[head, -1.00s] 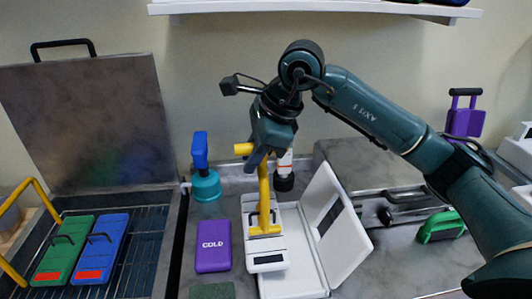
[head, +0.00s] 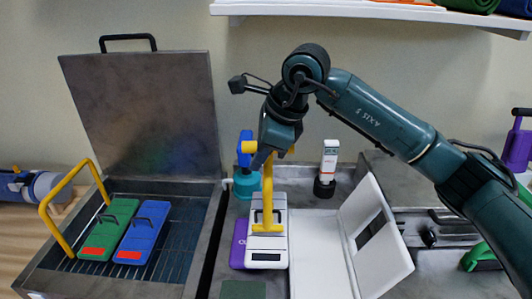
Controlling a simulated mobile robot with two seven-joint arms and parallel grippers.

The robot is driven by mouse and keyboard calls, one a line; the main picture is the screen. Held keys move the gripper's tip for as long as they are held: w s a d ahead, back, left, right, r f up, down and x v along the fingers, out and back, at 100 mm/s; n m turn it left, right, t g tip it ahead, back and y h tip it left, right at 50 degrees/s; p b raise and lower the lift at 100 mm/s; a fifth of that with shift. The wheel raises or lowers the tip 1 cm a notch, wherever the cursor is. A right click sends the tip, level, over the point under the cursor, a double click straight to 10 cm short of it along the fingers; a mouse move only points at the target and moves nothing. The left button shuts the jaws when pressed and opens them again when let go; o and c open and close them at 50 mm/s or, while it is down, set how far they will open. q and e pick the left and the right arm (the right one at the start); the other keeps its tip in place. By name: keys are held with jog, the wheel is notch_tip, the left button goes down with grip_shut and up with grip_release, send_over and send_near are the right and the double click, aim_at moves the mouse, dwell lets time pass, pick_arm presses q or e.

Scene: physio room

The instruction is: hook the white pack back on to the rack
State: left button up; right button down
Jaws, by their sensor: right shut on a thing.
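My right gripper (head: 264,156) is shut on the upper part of a yellow T-shaped tool (head: 267,195). The foot of the tool meets the white pack (head: 267,257), which has a dark strip near its front edge. The pack moves with the tool and covers part of the purple pack; its exact height above the counter is hard to tell. The wire rack (head: 175,222) is in the open metal tank at left and carries a green pack (head: 108,230) and a blue pack (head: 143,234), each with a dark handle. My left gripper is not in view.
The tank's lid (head: 145,110) stands open behind the rack, and a yellow bar handle (head: 58,222) rises at its left. The purple pack (head: 238,243), a teal and blue bottle (head: 246,182), a white-and-black bottle (head: 329,165) and an open white case (head: 380,245) surround the white pack. The rack's right side looks free.

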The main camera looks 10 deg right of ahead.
jog(key=w+a+p, duration=0.1)
jog(key=w+a, duration=0.4)
jog(key=a, duration=0.6)
jog(key=w+a+p, duration=0.1)
jog(key=w+a, duration=0.5)
jog(key=a, duration=0.5)
jog(key=shift+a+p, duration=0.3)
jog(key=shift+p, duration=0.1)
dwell(0.6)
notch_tip(320, 180, down, 5)
jog(key=b, duration=0.2)
jog(key=shift+b, duration=0.4)
dwell(0.5)
jog(key=shift+d, duration=0.1)
dwell(2.1)
